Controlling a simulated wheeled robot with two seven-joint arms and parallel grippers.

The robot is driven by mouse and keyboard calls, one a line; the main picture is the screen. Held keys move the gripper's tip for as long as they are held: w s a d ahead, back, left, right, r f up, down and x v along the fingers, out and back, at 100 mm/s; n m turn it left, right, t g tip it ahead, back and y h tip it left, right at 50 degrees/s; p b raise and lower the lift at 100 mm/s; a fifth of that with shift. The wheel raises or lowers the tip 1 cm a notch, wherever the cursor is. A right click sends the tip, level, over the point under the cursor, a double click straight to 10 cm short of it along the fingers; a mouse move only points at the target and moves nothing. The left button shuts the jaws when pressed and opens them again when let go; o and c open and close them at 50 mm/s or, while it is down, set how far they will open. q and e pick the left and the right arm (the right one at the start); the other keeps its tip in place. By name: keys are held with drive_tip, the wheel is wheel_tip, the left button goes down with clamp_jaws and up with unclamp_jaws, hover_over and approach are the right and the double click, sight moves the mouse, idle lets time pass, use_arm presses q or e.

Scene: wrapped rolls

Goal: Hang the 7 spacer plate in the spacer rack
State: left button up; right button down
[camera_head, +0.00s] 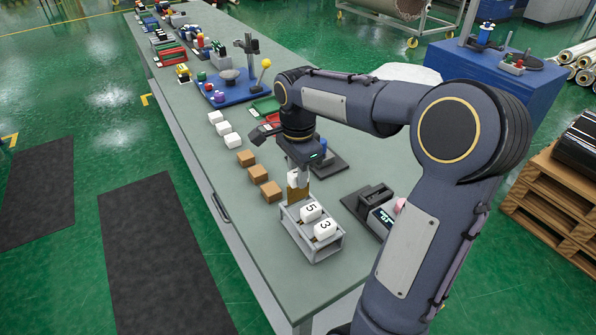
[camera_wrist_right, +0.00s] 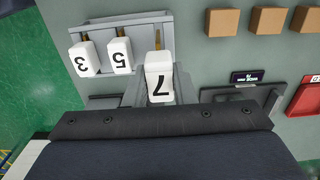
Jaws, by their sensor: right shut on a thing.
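The spacer rack (camera_head: 318,252) is a light grey frame near the front end of the bench. The white 5 plate (camera_head: 310,211) and 3 plate (camera_head: 323,229) hang in it side by side. My right gripper (camera_head: 297,176) points down at the rack's far end, shut on the white 7 plate (camera_wrist_right: 158,76). The 7 plate's brass-coloured part (camera_wrist_right: 157,40) overlaps the rack's end beside the 5 plate in the wrist view. I cannot tell whether it touches the rack. My left gripper is not in view.
Several brown blocks (camera_head: 258,174) and white blocks (camera_head: 223,127) line the bench's left side. A dark device with a small display (camera_head: 386,217) stands right of the rack. A red tray (camera_wrist_right: 306,97) shows at the wrist view's right edge. Bench left of the rack is clear.

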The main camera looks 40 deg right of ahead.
sight(298, 200)
drive_tip(key=shift+f, duration=0.1)
drive_tip(key=shift+f+b, duration=2.25)
drive_tip(key=shift+f, duration=0.95)
drive_tip(key=c, duration=1.1)
unclamp_jaws()
wheel_tip(298, 200, up, 8)
drive_tip(key=shift+f+p, duration=0.1)
drive_tip(key=shift+p, duration=0.3)
